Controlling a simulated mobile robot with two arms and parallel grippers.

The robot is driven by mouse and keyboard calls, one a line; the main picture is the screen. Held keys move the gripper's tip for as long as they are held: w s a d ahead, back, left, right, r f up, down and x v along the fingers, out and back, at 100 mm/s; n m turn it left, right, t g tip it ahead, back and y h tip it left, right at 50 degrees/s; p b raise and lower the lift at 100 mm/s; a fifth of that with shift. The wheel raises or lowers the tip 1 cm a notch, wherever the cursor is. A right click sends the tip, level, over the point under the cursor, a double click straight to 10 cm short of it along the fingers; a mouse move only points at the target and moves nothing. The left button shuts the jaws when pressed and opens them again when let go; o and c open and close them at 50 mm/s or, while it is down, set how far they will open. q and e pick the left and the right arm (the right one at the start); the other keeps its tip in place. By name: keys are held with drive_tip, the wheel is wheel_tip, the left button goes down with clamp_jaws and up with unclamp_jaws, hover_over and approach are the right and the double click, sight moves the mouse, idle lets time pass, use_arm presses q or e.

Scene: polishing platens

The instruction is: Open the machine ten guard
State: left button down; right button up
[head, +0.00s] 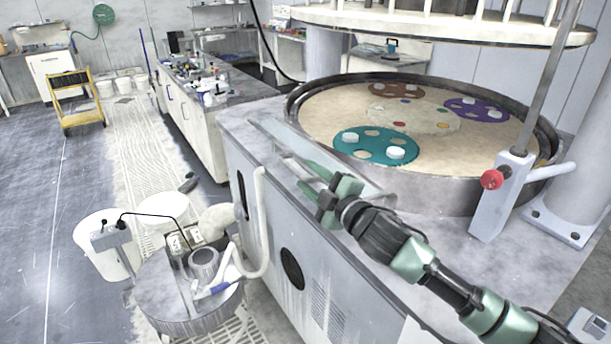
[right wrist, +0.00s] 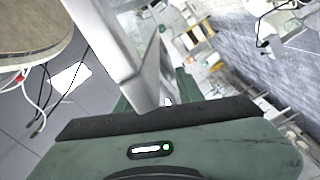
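The guard (head: 291,146) is a long, clear-looking panel with pale edges, along the front rim of the round polishing machine. It appears lowered, below the level of the platen. My right gripper (head: 308,178) is at the guard's front edge, about midway along, with its two green fingers spread apart. In the right wrist view, a pale grey edge of the guard (right wrist: 148,82) runs down between the fingers (right wrist: 155,98). I cannot make out firm contact on both sides. My left gripper is not in view.
The platen (head: 330,112) carries coloured discs, including a teal one (head: 372,147). A grey post with a red knob (head: 493,180) stands at the right. A drum with hoses (head: 190,290) stands front left. A yellow cart (head: 75,100) stands farther back.

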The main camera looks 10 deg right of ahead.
drive_tip(key=shift+s+d, duration=0.1)
drive_tip(key=shift+s, duration=0.05)
drive_tip(key=v, duration=0.8)
drive_tip(key=shift+s, duration=0.35)
idle(0.4)
drive_tip(key=shift+d+r, duration=0.1)
